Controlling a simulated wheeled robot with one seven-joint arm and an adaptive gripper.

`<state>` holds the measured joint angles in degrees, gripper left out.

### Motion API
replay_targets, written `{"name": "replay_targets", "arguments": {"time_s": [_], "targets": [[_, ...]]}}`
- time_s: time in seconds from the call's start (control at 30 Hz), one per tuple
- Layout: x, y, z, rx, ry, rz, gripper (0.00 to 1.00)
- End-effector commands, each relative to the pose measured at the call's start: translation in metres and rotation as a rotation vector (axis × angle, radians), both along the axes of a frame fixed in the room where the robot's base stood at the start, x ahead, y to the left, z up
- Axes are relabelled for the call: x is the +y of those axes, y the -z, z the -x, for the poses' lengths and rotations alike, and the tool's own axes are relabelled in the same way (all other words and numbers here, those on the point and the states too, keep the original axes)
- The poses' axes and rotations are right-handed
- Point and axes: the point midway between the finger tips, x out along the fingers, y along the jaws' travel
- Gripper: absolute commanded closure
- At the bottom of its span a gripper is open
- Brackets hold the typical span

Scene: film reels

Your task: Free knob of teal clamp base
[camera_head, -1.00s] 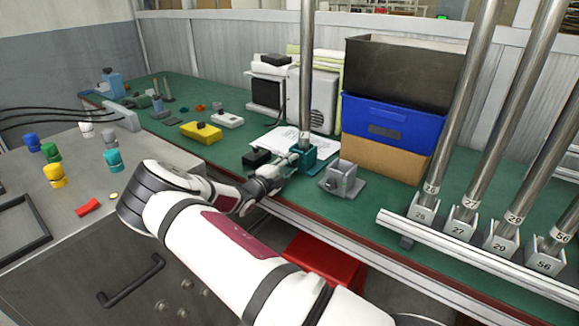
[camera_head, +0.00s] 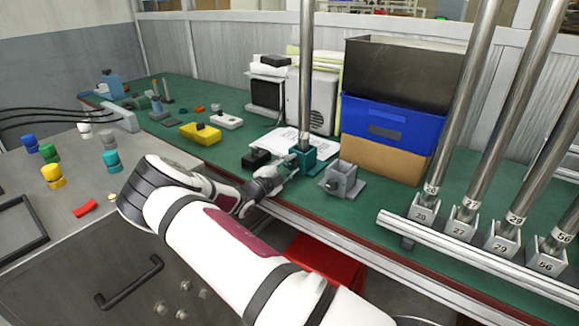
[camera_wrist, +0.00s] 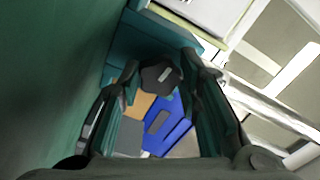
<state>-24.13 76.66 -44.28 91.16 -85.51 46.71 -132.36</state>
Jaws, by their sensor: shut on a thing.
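The teal clamp base (camera_head: 303,158) stands near the front edge of the green bench, with a tall metal pole (camera_head: 306,70) upright in it. My gripper (camera_head: 284,170) is at its left front side. In the wrist view, my gripper's two fingers (camera_wrist: 160,72) reach forward on either side of the dark knob (camera_wrist: 161,77) and are shut on it. The teal base (camera_wrist: 150,42) shows just behind the knob. In the head view my gripper hides the knob, so its turn or thread cannot be seen there.
A grey clamp base (camera_head: 342,179) stands close to the right. A black block (camera_head: 256,159) lies to the left and papers (camera_head: 292,140) behind. A blue crate (camera_head: 388,127) is stacked at the back right. Numbered poles (camera_head: 430,200) stand farther right.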

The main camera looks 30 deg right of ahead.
Motion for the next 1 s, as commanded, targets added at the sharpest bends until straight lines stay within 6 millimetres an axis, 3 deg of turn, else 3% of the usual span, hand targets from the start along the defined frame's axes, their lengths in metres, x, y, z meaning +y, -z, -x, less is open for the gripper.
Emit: {"name": "replay_targets", "arguments": {"time_s": [0.07, 0.1, 0.2, 0.57, 0.77, 1.0], "targets": [[0.0, 0.001, 0.0, 0.001, -0.001, -0.003, 0.96], [0.0, 0.001, 0.0, 0.001, -0.001, -0.003, 0.64], [0.0, 0.001, 0.0, 0.001, 0.0, -0.002, 0.48], [0.005, 0.0, 0.001, -0.001, -0.001, -0.001, 0.48], [0.033, 0.001, 0.01, 0.001, -0.004, -0.002, 0.48], [0.079, 0.001, 0.028, -0.001, -0.003, -0.003, 0.48]]}}
